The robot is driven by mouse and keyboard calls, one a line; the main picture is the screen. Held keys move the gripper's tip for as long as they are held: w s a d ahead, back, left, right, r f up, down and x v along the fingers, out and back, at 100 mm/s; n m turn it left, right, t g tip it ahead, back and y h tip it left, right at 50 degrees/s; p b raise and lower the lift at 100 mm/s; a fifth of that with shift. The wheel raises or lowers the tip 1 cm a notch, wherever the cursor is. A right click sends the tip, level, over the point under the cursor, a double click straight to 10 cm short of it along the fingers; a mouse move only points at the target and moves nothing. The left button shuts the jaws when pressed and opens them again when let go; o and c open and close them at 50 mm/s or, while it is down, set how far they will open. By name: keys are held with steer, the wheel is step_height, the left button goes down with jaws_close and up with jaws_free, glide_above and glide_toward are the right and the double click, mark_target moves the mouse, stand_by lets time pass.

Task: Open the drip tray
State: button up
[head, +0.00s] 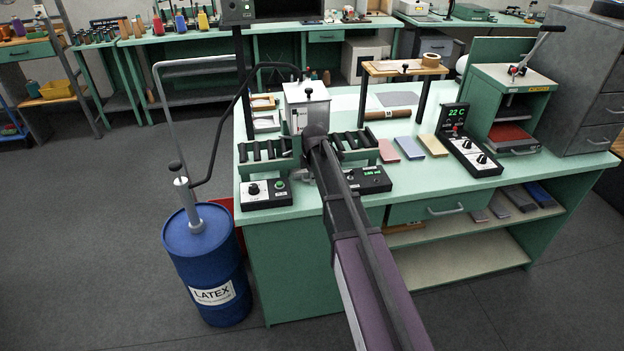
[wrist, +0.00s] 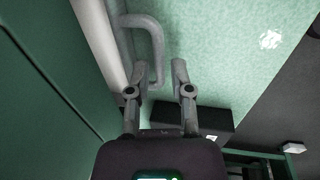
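In the wrist view, a grey U-shaped handle (wrist: 157,38) stands out from a pale, narrow front (wrist: 98,40) low over the green bench top. I take this front and handle to be the drip tray, but cannot be sure. My gripper (wrist: 161,70) is open and empty, its two fingers apart.
Roller stands (head: 265,149) and control boxes (head: 266,193) flank my arm. Coloured blocks (head: 410,148) lie to the right, before a green press (head: 512,95). A blue latex drum (head: 205,255) stands left of the bench. In the wrist view, a black box (wrist: 205,122) is close by.

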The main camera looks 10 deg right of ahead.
mark_target(318, 206)
jaws_close()
steer(key=s, duration=1.1)
steer(key=shift+s, duration=0.2)
steer(key=shift+w, duration=0.1)
jaws_free()
steer(key=shift+r, duration=0.1)
